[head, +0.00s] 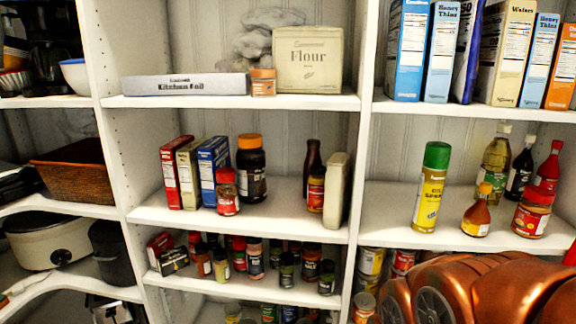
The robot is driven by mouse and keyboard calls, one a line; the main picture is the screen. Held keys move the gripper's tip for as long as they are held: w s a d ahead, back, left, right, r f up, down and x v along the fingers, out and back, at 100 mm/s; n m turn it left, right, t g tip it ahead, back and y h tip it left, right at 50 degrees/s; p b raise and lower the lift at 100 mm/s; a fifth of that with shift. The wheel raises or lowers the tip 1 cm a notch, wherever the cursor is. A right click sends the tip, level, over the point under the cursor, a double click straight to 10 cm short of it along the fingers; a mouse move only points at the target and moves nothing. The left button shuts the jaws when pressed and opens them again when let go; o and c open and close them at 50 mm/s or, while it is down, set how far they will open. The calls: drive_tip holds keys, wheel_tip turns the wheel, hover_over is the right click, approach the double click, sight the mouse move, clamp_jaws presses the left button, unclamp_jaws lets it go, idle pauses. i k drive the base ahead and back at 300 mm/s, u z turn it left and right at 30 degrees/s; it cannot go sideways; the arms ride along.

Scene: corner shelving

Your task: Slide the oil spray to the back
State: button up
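The oil spray (429,200) is a tall yellow can with a green cap. It stands upright near the front edge of the middle shelf in the right bay (388,222). Bare shelf shows to its left. A glass oil bottle (494,164) stands to its right and farther back. My copper-coloured arm fills the lower right corner, below and in front of this shelf. My gripper's fingers do not show.
A small orange-capped bottle (477,213) stands close to the right of the can, with a red-lidded jar (532,214) beyond it. A white upright divider (362,170) bounds the bay on the left. Boxes (408,55) fill the shelf above.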

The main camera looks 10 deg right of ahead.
sight(437, 154)
drive_tip(key=k, duration=0.5)
drive_tip(key=u, duration=1.8)
drive_tip(key=i, duration=1.35)
drive_tip(key=z, duration=2.35)
